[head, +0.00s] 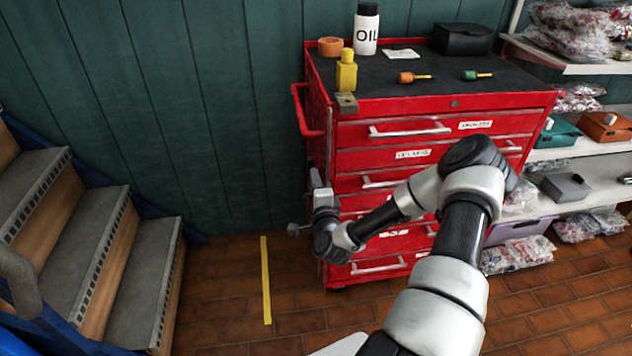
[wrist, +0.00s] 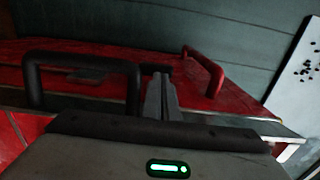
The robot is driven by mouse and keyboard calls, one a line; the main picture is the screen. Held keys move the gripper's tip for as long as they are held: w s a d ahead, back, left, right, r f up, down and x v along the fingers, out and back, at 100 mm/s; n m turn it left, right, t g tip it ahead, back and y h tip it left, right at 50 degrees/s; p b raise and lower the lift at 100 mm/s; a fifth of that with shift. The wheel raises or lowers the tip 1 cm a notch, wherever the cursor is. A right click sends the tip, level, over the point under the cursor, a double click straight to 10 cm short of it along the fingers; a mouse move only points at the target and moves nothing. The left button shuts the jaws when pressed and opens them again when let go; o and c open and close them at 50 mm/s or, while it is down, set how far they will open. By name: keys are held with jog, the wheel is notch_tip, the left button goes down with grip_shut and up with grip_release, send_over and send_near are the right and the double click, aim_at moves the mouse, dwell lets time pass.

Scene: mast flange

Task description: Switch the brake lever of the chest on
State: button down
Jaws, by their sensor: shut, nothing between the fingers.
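The red tool chest (head: 440,130) stands against the green wall, its drawers closed and its red side handle (head: 300,110) on the left side. My gripper (head: 316,178) is beside the chest's lower left side, pointing upward. In the wrist view my gripper (wrist: 158,82) has its fingers together with nothing between them. A dark U-shaped bar (wrist: 82,58) is left of the fingers, close to the red surface; I cannot tell whether it is the brake lever. The red handle (wrist: 207,70) shows to their right. No brake lever is clearly visible in the head view; my arm hides part of the chest front.
Wooden stairs (head: 90,235) with a blue frame stand at the left. A yellow floor strip (head: 266,280) lies between stairs and chest, with free tiled floor around it. A bottle (head: 366,30) and tools stand on the chest top. Loaded shelves (head: 590,150) are at the right.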

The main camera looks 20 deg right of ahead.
jog(key=r+p+v, duration=0.1)
jog(key=v, duration=0.9)
jog(key=shift+r+p, duration=0.2)
jog(key=shift+p, duration=0.2)
jog(key=s+a+f+g+p, duration=0.1)
jog(key=s+f+g, duration=0.15)
jog(key=f, duration=0.35)
jog(key=s+a+f+g+p, duration=0.1)
jog(key=s+a+f, duration=0.1)
jog(key=s+f, duration=0.35)
jog(key=w+d+r+t, duration=0.2)
jog(key=w+r, duration=0.4)
jog(key=r, duration=0.3)
jog(key=shift+d+t+p, duration=0.2)
jog(key=shift+t+p, duration=0.2)
jog(key=shift+t, duration=0.35)
jog(key=shift+w+r, duration=0.1)
